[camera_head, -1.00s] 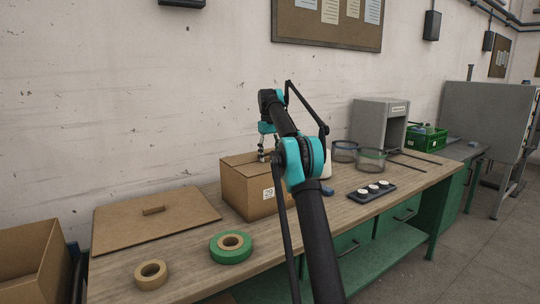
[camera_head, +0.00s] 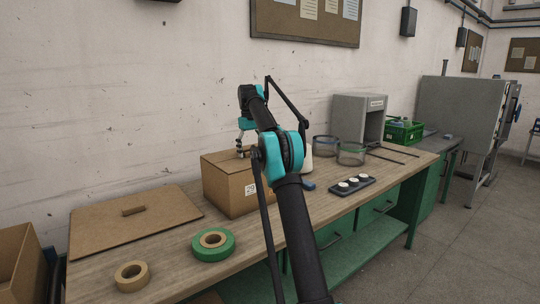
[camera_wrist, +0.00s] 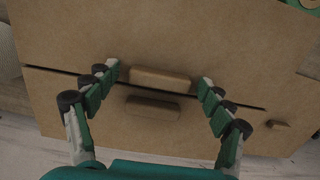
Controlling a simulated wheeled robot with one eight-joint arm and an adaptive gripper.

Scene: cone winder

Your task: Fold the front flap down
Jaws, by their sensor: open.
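The cardboard box (camera_head: 226,190) stands on the workbench by the wall, and its top looks nearly flat in the head view. My gripper (camera_head: 241,153) is just above the top, partly hidden by my arm. In the wrist view my gripper (camera_wrist: 160,78) is open, its fingers apart on both sides of two small tabs. One tab (camera_wrist: 161,79) is on the large upper panel (camera_wrist: 160,35), probably the front flap. The other tab (camera_wrist: 152,107) is on the panel below it (camera_wrist: 100,125). A dark gap runs between these panels. Finger contact is unclear.
A cardboard sheet with a tab (camera_head: 133,222), green tape (camera_head: 213,245) and tan tape (camera_head: 131,276) lie left of the box. A dark tray with white discs (camera_head: 352,187), mesh cylinders (camera_head: 350,154) and a grey cabinet (camera_head: 357,120) are to the right.

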